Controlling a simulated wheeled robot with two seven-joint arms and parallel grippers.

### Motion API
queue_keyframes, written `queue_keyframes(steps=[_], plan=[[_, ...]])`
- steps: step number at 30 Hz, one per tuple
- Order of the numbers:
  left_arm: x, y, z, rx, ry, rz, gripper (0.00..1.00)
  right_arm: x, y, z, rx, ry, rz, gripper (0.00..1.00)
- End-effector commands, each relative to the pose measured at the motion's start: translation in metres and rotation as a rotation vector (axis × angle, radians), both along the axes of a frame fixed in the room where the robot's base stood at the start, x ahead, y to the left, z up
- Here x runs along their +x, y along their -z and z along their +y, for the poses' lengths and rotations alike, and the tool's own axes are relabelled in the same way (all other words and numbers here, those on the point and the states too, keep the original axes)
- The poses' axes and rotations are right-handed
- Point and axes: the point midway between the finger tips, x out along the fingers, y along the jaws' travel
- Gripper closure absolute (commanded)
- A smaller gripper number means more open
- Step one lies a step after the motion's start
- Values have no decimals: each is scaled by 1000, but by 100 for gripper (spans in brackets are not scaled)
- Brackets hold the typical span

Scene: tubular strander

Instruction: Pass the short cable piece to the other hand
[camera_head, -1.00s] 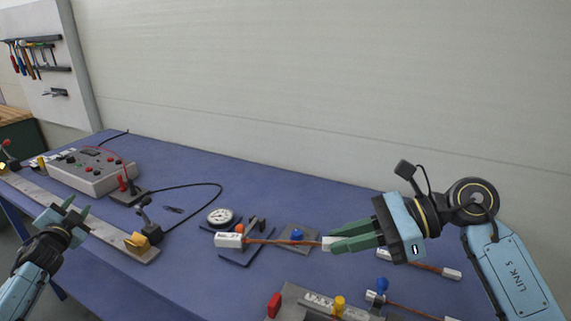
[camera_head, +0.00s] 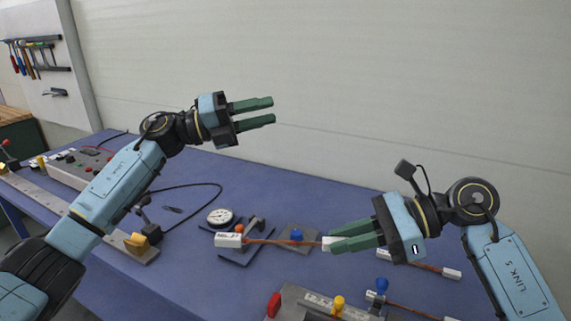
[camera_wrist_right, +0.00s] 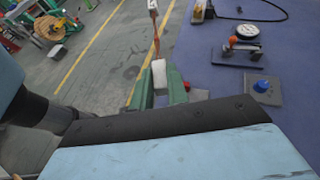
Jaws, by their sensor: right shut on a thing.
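The short cable piece (camera_head: 272,241) is a copper-coloured strand with a white block on each end. My right gripper (camera_head: 335,240) is shut on its right-hand white end. The other white end (camera_head: 229,240) points left and is free. In the right wrist view the cable (camera_wrist_right: 156,35) stretches away from the green fingers, with a white end block (camera_wrist_right: 159,74) between them. My left gripper (camera_head: 272,112) is raised above the bench, against the wall. Its two green fingers are apart with nothing between them, pointing right, well above and apart from the cable's free end.
The blue bench (camera_head: 190,237) holds a round dial gauge (camera_head: 221,217), a small plate with a blue knob (camera_head: 296,236), and a fixture with red and yellow knobs (camera_head: 320,303). Other cable pieces (camera_head: 433,268) lie at the right. A grey control box (camera_head: 68,170) stands at the left.

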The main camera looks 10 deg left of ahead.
Motion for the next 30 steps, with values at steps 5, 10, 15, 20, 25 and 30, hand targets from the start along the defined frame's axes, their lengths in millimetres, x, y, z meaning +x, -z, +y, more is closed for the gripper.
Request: queue_keyframes(steps=[5, 10, 15, 20, 25, 30], plan=[[-63, -15, -87, 356, 306, -218, 67, 0, 0, 0, 1, 0, 0, 100], [-118, 0, -125, 757, 567, -402, 67, 0, 0, 0, 1, 0, 0, 100], [-151, 18, -122, 1180, 774, -533, 67, 0, 0, 0, 1, 0, 0, 100], [-162, 23, -100, 1506, 890, -581, 67, 0, 0, 0, 1, 0, 0, 100], [-166, 21, -82, 1700, 945, -586, 67, 0, 0, 0, 1, 0, 0, 100], [-166, 28, -77, 1748, 960, -580, 67, 0, 0, 0, 1, 0, 0, 100]])
